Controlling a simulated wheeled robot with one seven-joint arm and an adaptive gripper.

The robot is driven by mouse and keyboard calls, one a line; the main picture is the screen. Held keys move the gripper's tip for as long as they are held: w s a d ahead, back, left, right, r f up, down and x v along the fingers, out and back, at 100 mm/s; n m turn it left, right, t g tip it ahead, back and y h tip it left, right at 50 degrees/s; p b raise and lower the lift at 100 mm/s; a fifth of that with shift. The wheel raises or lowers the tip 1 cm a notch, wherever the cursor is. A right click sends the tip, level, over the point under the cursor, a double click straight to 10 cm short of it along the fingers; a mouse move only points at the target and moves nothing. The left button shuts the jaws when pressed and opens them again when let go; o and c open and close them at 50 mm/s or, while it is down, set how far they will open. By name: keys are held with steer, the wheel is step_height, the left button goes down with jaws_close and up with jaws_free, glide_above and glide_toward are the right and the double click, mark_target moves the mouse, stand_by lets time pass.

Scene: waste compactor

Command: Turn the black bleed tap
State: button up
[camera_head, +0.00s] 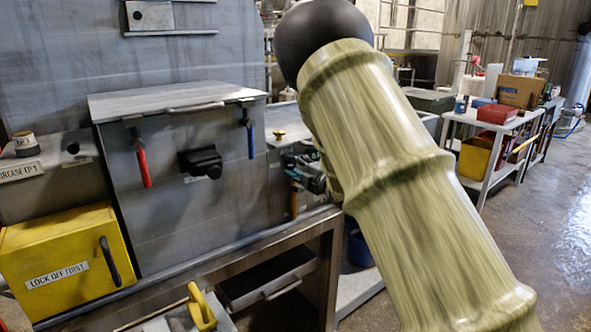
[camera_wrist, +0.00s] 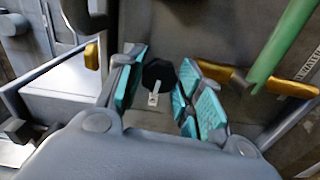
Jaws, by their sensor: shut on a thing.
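The black bleed tap (camera_wrist: 158,73) shows in the wrist view as a dark, many-sided knob with a small pale tab below it. My gripper (camera_wrist: 167,88) has its teal pads on either side of the knob and is shut on it. In the head view my gripper (camera_head: 310,172) is beside the right side of the grey compactor cabinet (camera_head: 185,230). My own arm covers much of that area, and the tap cannot be made out there.
The cabinet front carries a red lever (camera_head: 141,160), a blue lever (camera_head: 249,136) and a black handle (camera_head: 200,162). A yellow "LOCK OFF FIRST" box (camera_head: 65,252) stands at left. In the wrist view a green bar (camera_wrist: 285,42) slants at upper right. Floor (camera_head: 555,215) is clear at right.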

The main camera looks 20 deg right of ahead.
steer(key=o, duration=1)
steer(key=shift+d, duration=0.1)
steer(key=shift+o, duration=0.2)
steer(key=shift+s, duration=0.1)
steer(key=v, duration=1.1)
steer(key=shift+s+d, duration=0.15)
steer(key=shift+s, duration=0.25)
